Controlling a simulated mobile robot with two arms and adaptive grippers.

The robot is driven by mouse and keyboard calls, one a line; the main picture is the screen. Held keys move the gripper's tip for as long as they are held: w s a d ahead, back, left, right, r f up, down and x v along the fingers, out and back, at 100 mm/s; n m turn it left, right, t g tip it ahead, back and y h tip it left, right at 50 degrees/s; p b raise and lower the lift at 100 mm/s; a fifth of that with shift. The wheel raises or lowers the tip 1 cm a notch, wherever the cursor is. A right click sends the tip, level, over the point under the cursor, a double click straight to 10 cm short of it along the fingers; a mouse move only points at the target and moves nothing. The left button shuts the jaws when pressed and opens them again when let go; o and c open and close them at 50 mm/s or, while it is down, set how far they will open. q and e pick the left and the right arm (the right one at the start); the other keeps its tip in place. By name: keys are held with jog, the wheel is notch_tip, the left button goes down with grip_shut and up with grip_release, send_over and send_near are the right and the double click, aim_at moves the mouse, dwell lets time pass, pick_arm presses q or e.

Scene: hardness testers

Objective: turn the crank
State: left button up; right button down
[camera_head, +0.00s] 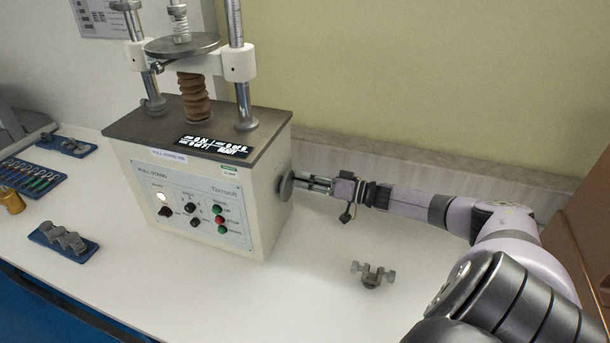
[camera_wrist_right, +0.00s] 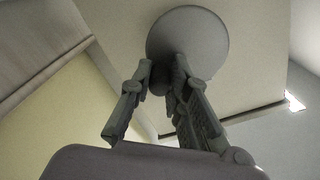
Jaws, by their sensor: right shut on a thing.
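The crank (camera_head: 286,186) is a grey round disc on the right side wall of the white tester (camera_head: 268,200). It shows from close up in the right wrist view (camera_wrist_right: 190,38). My right gripper (camera_head: 300,182) reaches it from the right, its fingers pointing left at the disc. In the right wrist view my right gripper's fingers (camera_wrist_right: 163,76) are close together at the lower edge of the disc, shut on the crank's handle. The handle itself is mostly hidden between the fingers. My left gripper is not in view.
A small grey clamp (camera_head: 372,274) lies on the white bench (camera_head: 300,305) below my right arm. Blue trays with metal parts (camera_head: 40,236) sit at the left. A beige wall (camera_head: 430,80) stands behind, and a brown panel (camera_head: 585,225) at the far right.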

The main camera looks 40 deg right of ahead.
jog(key=m, duration=0.2)
jog(key=f+m, duration=0.1)
jog(key=shift+f+m+b, duration=0.25)
jog(key=shift+m+b, duration=0.05)
jog(key=shift+m, duration=0.1)
jog(key=shift+s+a+f+m, duration=0.15)
jog(key=shift+a+f+m, duration=0.15)
jog(key=shift+m, duration=1.2)
jog(key=shift+s+a+f+m, duration=0.15)
jog(key=shift+f+m, duration=0.2)
jog(key=shift+m, duration=1.15)
jog(key=shift+s+a+f+m, duration=0.1)
jog(key=shift+a+f+m, duration=0.2)
jog(key=shift+m, duration=1.2)
jog(key=c, duration=1.5)
grip_release()
jog(key=shift+d, duration=0.1)
jog(key=v, duration=1.2)
